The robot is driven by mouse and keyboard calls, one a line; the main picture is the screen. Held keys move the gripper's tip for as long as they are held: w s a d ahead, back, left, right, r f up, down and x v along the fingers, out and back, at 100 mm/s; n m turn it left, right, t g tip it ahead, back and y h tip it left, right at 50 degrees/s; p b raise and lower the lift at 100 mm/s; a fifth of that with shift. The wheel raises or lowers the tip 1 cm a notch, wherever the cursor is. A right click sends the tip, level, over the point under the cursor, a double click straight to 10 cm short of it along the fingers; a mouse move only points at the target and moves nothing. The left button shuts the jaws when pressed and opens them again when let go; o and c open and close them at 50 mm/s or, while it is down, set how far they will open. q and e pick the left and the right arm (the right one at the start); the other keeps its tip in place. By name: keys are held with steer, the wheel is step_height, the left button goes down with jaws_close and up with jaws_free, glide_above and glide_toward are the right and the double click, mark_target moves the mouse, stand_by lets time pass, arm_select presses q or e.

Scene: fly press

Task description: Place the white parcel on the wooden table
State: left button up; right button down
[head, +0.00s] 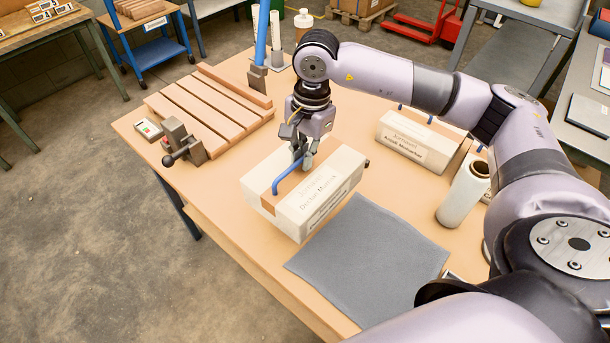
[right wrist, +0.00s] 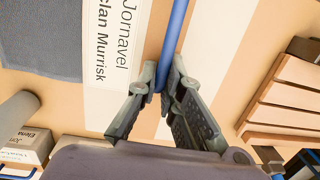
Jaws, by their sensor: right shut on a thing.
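The white parcel (head: 325,205) is a box with a brown band, printed lettering and a blue handle (head: 284,185). It is over the left-middle part of the wooden table (head: 260,265); I cannot tell whether it touches the top. My right gripper (head: 301,163) is above the parcel and shut on its handle. In the right wrist view the fingers (right wrist: 162,82) close around the blue handle (right wrist: 174,40), with the parcel's lettered face (right wrist: 115,45) behind. My left gripper is not in view.
A grey mat (head: 370,255) lies in front of the parcel. A second white parcel (head: 415,150) and a white roll (head: 458,195) stand to the right. Wooden slats (head: 210,105) and a dark metal fixture (head: 182,140) are at left. Bare tabletop shows along the left-front edge.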

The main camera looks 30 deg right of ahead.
step_height(320, 180, down, 4)
steer(key=shift+w+r+p, duration=0.1)
steer(key=shift+r+p, duration=0.1)
steer(key=shift+p, duration=0.15)
steer(key=shift+f+p, duration=0.65)
steer(key=shift+f, duration=1.7)
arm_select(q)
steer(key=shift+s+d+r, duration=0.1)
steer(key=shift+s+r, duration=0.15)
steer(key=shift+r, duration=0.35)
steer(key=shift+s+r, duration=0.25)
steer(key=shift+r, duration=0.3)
arm_select(e)
steer(key=shift+a, duration=0.1)
steer(key=shift+f+b, duration=0.4)
steer(key=shift+b, duration=0.05)
steer(key=c, duration=2.1)
jaws_free()
steer(key=shift+s, duration=0.2)
steer(key=shift+c, duration=0.2)
steer(key=o, duration=0.4)
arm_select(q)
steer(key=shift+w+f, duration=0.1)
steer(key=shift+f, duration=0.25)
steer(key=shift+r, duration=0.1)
arm_select(e)
steer(key=shift+r, duration=0.15)
